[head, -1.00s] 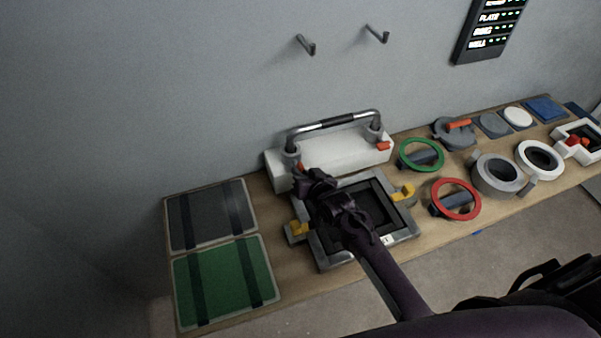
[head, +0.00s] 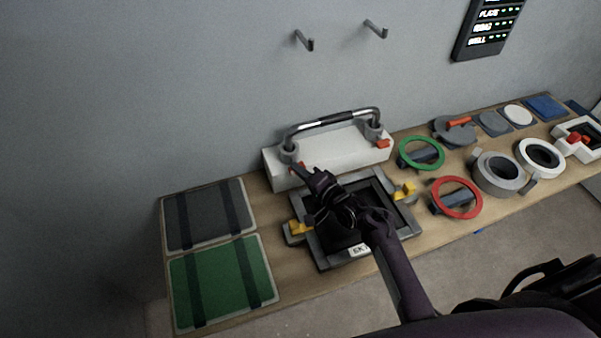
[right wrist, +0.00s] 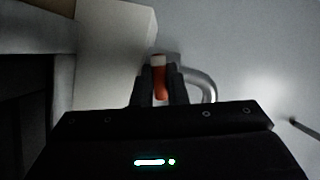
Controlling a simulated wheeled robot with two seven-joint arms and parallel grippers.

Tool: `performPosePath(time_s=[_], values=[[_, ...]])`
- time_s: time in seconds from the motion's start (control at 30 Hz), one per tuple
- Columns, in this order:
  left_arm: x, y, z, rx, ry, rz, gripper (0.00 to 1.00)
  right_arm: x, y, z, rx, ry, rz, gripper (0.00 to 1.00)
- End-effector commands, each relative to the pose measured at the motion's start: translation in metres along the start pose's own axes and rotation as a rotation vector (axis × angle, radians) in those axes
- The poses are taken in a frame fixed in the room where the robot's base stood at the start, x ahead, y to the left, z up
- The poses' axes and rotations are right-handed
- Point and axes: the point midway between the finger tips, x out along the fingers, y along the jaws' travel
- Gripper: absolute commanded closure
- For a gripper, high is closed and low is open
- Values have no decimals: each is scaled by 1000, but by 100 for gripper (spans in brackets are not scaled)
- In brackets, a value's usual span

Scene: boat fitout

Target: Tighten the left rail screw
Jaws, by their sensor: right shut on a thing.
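The rail (head: 335,119) is a curved metal bar with a dark middle grip. Its ends stand in grey round mounts on a white block (head: 335,152) against the wall. The right red-orange screw tab (head: 383,143) shows clear at the right mount. My right gripper (head: 300,169) is at the left mount and largely hides the left screw in the head view. In the right wrist view the gripper (right wrist: 160,88) is shut on the red-orange left screw (right wrist: 160,80), with the rail (right wrist: 205,82) curving behind it. My left gripper is not in view.
A grey frame (head: 409,225) with yellow clamps lies under my right arm. Dark and green panels (head: 220,285) lie at left. Rings (head: 457,198) and round fittings (head: 497,172) crowd the bench to the right. Two hooks (head: 375,29) stick out of the wall above.

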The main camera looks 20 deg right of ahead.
Motion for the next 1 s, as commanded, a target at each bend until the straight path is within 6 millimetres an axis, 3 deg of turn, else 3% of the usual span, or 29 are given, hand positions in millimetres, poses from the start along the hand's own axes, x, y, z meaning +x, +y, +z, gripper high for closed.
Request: performPosePath(time_s=[0.3,0.87,0.9,1.0], values=[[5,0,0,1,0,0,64,0,2,-1,127,3,-51,100],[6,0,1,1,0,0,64,0,1,-1,156,2,-64,100],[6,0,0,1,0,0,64,0,1,-1,156,2,-64,86],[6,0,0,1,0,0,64,0,1,0,156,2,-64,78]])
